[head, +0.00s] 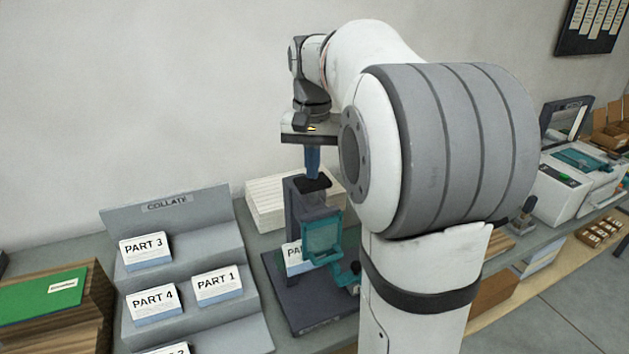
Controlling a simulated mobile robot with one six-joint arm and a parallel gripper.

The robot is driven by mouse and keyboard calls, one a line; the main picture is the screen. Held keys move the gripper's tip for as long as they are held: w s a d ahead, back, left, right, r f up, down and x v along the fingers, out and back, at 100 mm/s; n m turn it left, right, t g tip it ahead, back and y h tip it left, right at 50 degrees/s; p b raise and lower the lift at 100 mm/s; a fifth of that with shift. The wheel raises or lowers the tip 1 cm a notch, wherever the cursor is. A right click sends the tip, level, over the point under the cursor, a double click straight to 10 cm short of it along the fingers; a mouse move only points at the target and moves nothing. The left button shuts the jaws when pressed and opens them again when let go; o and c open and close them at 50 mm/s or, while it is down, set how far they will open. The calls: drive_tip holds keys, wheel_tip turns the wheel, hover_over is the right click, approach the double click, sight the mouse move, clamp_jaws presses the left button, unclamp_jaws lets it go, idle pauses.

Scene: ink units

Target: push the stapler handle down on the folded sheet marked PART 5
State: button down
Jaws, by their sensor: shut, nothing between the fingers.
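The stapler (304,208) stands on a dark base plate in the middle of the head view. It has a dark upright body, a black handle pad on top (313,185) and a teal guard at the front. A folded white sheet (293,254) lies at the stapler, partly behind the teal guard; only the start of its label shows, so I cannot read the number. My gripper (313,174) points down with its blue fingers shut and empty, right above the handle pad. I cannot tell whether the fingertips touch it.
A grey stepped rack marked COLLATE (167,203) stands left, holding sheets PART 3 (146,251), PART 1 (216,284) and PART 4 (153,302). A white paper stack (266,202) is behind the stapler. A green-topped pile (42,298) is far left. Machines (570,178) stand right.

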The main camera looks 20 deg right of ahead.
drive_tip(key=shift+f+b, duration=0.55)
drive_tip(key=shift+f, duration=0.85)
wheel_tip(320, 180, up, 9)
drive_tip(key=p, duration=0.8)
drive_tip(key=shift+r, duration=0.2)
